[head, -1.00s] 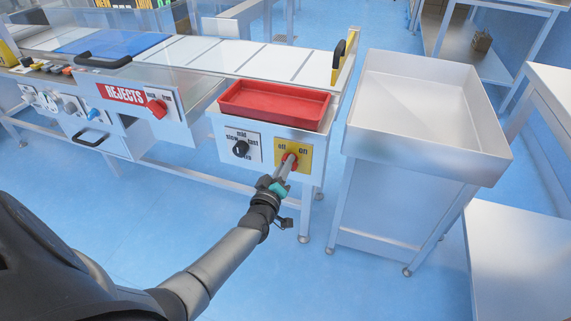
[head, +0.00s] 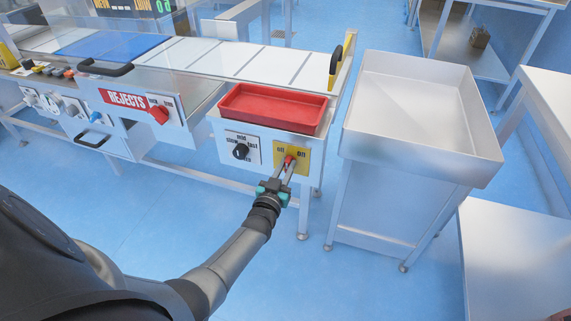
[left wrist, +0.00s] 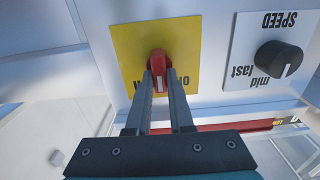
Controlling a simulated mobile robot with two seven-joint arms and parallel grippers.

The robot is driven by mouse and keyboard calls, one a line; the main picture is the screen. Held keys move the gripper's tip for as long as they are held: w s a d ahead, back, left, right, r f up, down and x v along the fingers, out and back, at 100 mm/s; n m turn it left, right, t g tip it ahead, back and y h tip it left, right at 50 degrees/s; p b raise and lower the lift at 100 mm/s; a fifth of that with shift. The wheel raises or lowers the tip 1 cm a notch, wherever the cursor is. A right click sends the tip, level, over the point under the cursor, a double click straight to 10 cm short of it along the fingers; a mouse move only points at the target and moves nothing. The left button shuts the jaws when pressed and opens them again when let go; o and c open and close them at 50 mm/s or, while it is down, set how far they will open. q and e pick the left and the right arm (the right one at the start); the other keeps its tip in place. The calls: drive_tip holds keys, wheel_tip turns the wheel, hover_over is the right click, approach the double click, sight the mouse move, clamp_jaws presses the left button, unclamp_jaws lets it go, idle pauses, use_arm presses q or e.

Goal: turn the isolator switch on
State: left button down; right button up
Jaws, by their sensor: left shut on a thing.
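The isolator switch is a red knob (head: 289,160) on a yellow plate (head: 303,165) with off and on labels, on the front panel below the red tray. In the left wrist view, where the lettering is upside down, the knob (left wrist: 160,62) stands out from the yellow plate (left wrist: 129,42). A white mark shows on the knob, between the fingers. My left gripper (head: 287,168) is shut on the knob, one finger on each side. The fingers partly hide the plate's lettering. My right gripper is not in view.
A black speed dial (head: 240,151) on a white plate sits just left of the switch. A red tray (head: 272,105) rests above the panel. A metal bin table (head: 405,145) stands close on the right. A red rejects switch (head: 159,114) is further left.

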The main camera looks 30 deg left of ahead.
use_arm(q)
drive_tip(key=shift+d+m, duration=0.1)
drive_tip(key=shift+m, duration=0.9)
drive_tip(key=m, duration=0.2)
drive_tip(key=shift+d+m, duration=0.1)
drive_tip(key=shift+m, duration=0.2)
drive_tip(key=m, duration=0.4)
drive_tip(key=shift+d+f, duration=0.1)
drive_tip(key=shift+f, duration=0.05)
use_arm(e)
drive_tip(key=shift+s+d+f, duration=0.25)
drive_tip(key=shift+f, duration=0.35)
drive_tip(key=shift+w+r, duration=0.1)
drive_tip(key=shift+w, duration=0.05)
use_arm(q)
drive_tip(key=shift+m, duration=0.3)
drive_tip(key=c, duration=0.8)
unclamp_jaws()
drive_tip(key=shift+w, duration=0.1)
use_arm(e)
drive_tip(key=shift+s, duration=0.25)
